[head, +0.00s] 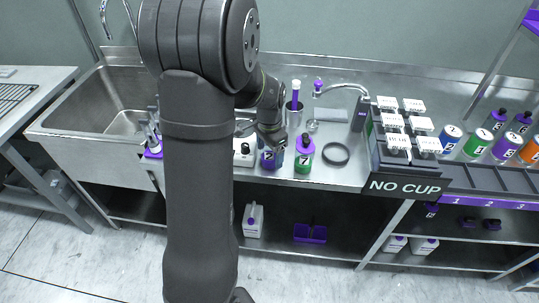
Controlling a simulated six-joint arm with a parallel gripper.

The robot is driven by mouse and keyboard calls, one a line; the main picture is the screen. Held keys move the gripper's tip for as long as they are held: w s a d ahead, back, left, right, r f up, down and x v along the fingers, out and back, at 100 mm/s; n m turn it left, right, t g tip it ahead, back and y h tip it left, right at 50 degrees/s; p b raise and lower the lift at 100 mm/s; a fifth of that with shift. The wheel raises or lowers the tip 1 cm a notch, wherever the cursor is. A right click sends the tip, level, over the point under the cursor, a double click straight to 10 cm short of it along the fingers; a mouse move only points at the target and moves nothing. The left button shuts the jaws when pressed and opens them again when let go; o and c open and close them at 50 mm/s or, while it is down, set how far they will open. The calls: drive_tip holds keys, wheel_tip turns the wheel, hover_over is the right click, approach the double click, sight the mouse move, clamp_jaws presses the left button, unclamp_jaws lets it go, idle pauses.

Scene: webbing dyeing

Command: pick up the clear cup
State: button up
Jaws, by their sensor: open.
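I cannot pick out the clear cup with certainty. A small clear, glassy shape (313,126) stands on the steel counter below the curved spout, right of my gripper, and may be it. My arm hides part of the counter and the sink edge. The dispenser (402,135) at the right has a sign (405,187) reading "NO CUP".
A dark holder (293,113) is behind. Several bottles (475,143) line the right. The sink (110,95) is at the left.

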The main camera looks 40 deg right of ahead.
drive_tip(key=c, duration=1.2)
